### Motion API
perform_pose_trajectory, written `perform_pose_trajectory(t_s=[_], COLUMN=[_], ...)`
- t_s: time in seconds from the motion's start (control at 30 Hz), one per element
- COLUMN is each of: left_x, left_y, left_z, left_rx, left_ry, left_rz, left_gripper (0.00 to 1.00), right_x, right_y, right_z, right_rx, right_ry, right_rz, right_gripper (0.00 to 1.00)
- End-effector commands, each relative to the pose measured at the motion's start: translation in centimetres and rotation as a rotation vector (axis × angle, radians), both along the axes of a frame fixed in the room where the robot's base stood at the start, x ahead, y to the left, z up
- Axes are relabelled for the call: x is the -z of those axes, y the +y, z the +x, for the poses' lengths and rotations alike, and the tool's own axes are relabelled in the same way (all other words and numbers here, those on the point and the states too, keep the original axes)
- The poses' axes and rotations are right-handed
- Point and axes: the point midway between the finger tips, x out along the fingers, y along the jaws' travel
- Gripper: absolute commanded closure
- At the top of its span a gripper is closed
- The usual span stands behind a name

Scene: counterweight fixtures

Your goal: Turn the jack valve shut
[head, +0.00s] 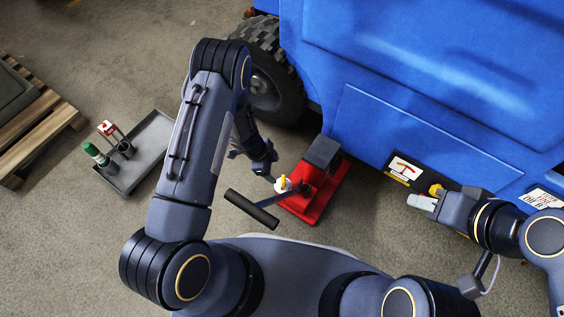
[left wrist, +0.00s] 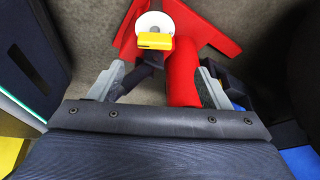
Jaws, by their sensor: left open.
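The red jack (head: 318,200) stands on the floor beside the blue vehicle, with a black-gripped handle (head: 252,210) at its near left. Its yellow valve knob (head: 283,182) sits on a white disc. In the left wrist view the yellow knob (left wrist: 155,41) is at the top, ahead of the fingers. My left gripper (left wrist: 160,82) is open; the jack's red cylinder (left wrist: 182,72) appears between or below its fingers, nearer the right one. In the head view my left gripper (head: 270,178) is just left of the knob. My right gripper (head: 418,202) is near the vehicle's side; its finger gap is unclear.
The blue vehicle (head: 440,70) fills the upper right, with a black tyre (head: 272,75) left of the jack. A grey tray (head: 152,150) with a green-topped item and a red-and-white item lies left. A wooden pallet (head: 40,125) is at the far left. Floor between is clear.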

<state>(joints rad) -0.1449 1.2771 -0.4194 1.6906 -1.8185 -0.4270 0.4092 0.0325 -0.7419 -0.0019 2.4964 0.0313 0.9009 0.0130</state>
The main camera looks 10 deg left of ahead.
Motion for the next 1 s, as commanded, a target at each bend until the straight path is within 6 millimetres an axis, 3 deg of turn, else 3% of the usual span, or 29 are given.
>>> perform_pose_trajectory(t_s=[0.03,0.13,0.27,0.6,0.97,1.0], left_x=[1.4,2.2,3.2,8.1,8.9,8.9], left_y=[-0.2,-0.5,-0.9,-2.8,-3.3,-3.3], left_z=[-0.9,-1.4,-1.4,-1.1,-1.0,-1.0], left_rx=[0.009,0.018,0.018,0.017,0.016,0.015], left_ry=[0.028,0.046,0.046,0.044,0.043,0.042], left_rz=[-0.016,-0.029,-0.028,-0.027,-0.026,-0.026], left_gripper=[0.29,0.29,0.29,0.29,0.29,0.33], right_x=[0.4,0.6,1.2,4.0,4.2,4.2], right_y=[0.0,0.0,0.0,0.0,0.0,0.0], right_z=[0.0,0.0,0.0,0.0,0.0,0.0], right_rx=[0.000,0.000,0.000,0.000,0.000,0.000], right_ry=[0.000,-0.001,-0.001,-0.001,-0.001,-0.001], right_rz=[0.000,0.000,0.000,0.000,0.000,0.000], right_gripper=[0.65,0.65,0.65,0.65,0.65,0.65])
